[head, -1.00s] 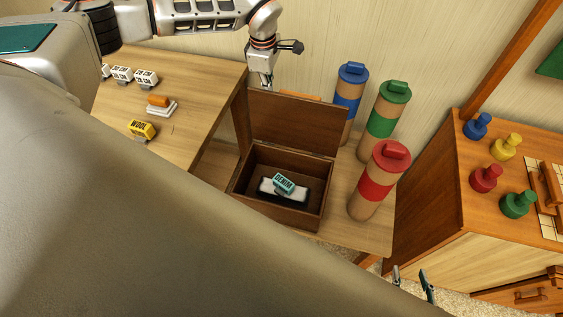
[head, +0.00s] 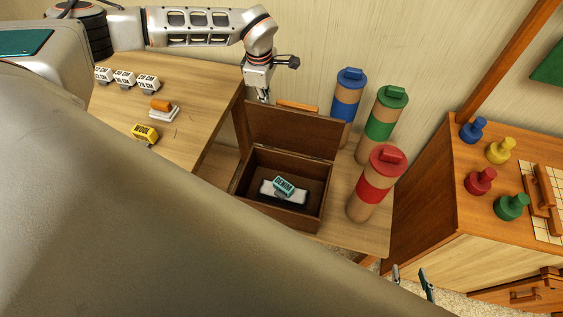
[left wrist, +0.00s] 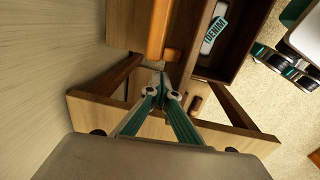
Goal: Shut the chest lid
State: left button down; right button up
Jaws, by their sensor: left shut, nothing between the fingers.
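The wooden chest (head: 313,222) stands on a low wooden surface, and its lid (head: 290,130) is up at the back. Inside lies a teal DENIM block (head: 284,186) on a white and dark piece. The chest also shows in the left wrist view (left wrist: 236,62). My left gripper (head: 263,99) is shut and empty behind the lid's left top corner, its tips partly hidden. In the left wrist view its fingers (left wrist: 162,88) meet near the end of an orange bar; contact is unclear. My right gripper (head: 412,277) shows two fingertips apart at the bottom edge.
Blue (head: 347,105), green (head: 380,125) and red (head: 377,185) banded cylinders stand close right of the chest. An orange bar (head: 297,106) shows behind the lid. A table (head: 200,85) with blocks is at left; a cabinet (head: 450,190) with coloured pegs is at right.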

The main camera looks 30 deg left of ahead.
pick_arm(q)
jog(key=s, duration=0.1)
jog(key=s+p, duration=0.1)
jog(key=s, duration=0.1)
jog(key=shift+s+d+f, duration=0.15)
jog(key=shift+d+f, duration=0.05)
jog(key=shift+d, duration=0.2)
jog(key=shift+s+d+f+p, duration=0.15)
jog(key=shift+s+f+p, duration=0.05)
jog(key=shift+s, duration=0.35)
jog(key=shift+s+d+f+p, duration=0.1)
jog(key=shift+s+f+p, duration=0.05)
jog(key=shift+s, duration=0.45)
jog(key=shift+s+d+f+p, duration=0.15)
jog(key=shift+s+f+p, duration=0.05)
jog(key=shift+s, duration=0.35)
jog(key=shift+s+d+f, duration=0.2)
jog(key=shift+s+f, duration=0.2)
jog(key=shift+s, duration=0.4)
jog(key=shift+s+d+f, duration=0.2)
jog(key=shift+s+f, duration=0.2)
jog(key=shift+s, duration=0.4)
